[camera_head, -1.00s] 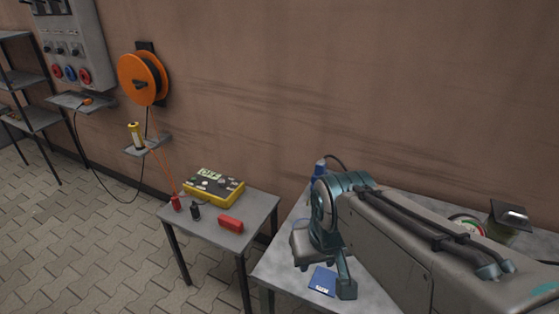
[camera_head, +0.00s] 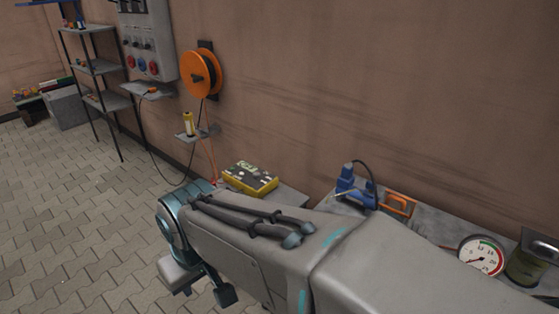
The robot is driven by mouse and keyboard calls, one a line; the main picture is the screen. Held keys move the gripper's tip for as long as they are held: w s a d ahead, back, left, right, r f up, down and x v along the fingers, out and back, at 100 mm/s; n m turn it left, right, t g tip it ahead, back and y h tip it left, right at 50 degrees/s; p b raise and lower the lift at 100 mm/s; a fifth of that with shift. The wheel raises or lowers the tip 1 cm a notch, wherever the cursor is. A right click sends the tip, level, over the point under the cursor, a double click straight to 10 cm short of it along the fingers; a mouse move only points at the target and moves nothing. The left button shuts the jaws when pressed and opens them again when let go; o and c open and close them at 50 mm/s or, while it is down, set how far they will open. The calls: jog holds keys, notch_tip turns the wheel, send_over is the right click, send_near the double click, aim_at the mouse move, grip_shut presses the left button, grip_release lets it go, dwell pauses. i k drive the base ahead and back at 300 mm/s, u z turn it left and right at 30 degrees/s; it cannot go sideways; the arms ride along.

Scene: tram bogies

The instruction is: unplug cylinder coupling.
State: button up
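No cylinder coupling can be made out in this view. A blue hand-pump-like device (camera_head: 356,188) with a dark curved hose on top stands on the right-hand table, behind my arm. My arm crosses the lower middle of the picture and covers much of both tables. My gripper (camera_head: 205,287) is at the lower left end of the arm, over the paved floor in the picture and left of the tables. It is partly hidden by the arm, and its opening cannot be made out. I see nothing held in it.
A yellow tester (camera_head: 250,178) lies on the small table. An orange-framed item (camera_head: 399,205), a round gauge (camera_head: 481,256) and an olive can (camera_head: 532,258) stand on the right table. An orange cable reel (camera_head: 201,75) hangs on the wall. The paved floor at left is clear.

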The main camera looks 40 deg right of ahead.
aim_at(347, 170)
jog(key=i, duration=2.65)
jog(key=z, duration=4.3)
jog(key=i, duration=0.5)
jog(key=u, duration=0.05)
